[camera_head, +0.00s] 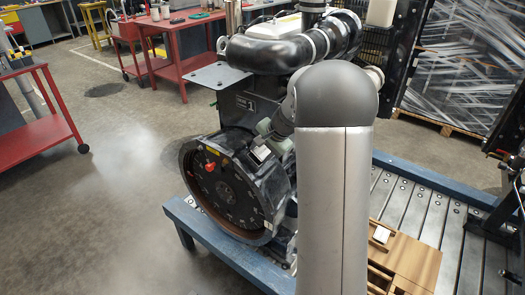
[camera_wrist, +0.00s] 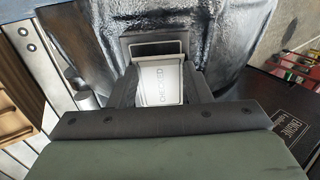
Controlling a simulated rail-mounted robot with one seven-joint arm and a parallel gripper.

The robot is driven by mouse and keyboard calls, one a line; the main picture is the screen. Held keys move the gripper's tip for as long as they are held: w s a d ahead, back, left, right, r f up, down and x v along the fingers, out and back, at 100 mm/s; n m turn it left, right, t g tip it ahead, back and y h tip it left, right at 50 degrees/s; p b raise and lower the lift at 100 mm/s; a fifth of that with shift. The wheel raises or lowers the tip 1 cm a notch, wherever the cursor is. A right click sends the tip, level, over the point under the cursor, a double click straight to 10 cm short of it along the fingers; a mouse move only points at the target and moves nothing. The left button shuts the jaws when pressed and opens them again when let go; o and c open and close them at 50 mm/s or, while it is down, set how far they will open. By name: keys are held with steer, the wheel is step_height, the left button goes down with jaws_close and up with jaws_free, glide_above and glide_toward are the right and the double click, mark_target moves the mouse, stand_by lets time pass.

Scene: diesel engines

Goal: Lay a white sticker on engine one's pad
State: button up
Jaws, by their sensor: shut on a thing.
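The sticker lies between the two dark fingers. Just beyond its far edge is a dark rectangular pad (camera_wrist: 155,49) with a pale rim, on the engine's silver-grey surface. The sticker overlaps the pad's near edge in the picture; I cannot tell whether they touch. In the head view, my gripper (camera_head: 262,150) is close above the rear of the flywheel housing of the black engine (camera_head: 235,185), partly hidden by my arm.
A wooden box (camera_head: 415,262) with a small white piece (camera_head: 381,234) on it stands on the slatted metal bed (camera_head: 450,225) at right. A blue frame (camera_head: 225,245) borders the bed. A large black pipe (camera_head: 265,53) crosses the engine's top.

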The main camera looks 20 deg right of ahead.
steer(key=o, duration=1.7)
steer(key=shift+r, duration=0.1)
steer(key=p+v, duration=0.2)
steer(key=v, duration=0.5)
steer(key=shift+p, duration=0.4)
steer(key=s+a+r+n+g, duration=0.1)
steer(key=s+a+n+g, duration=0.35)
steer(key=s+a, duration=0.95)
steer(key=s+a+n+h, duration=0.1)
steer(key=s+n, duration=0.1)
steer(key=s, duration=0.3)
steer(key=s+a+f+n+h, duration=0.1)
steer(key=s+n, duration=0.2)
steer(key=s, duration=0.2)
steer(key=s+a+f+n, duration=0.1)
steer(key=s+n, duration=0.2)
steer(key=s, duration=0.3)
steer(key=shift+s+a+h, duration=0.15)
steer(key=shift+a+h, duration=0.05)
steer(key=shift+h, duration=0.2)
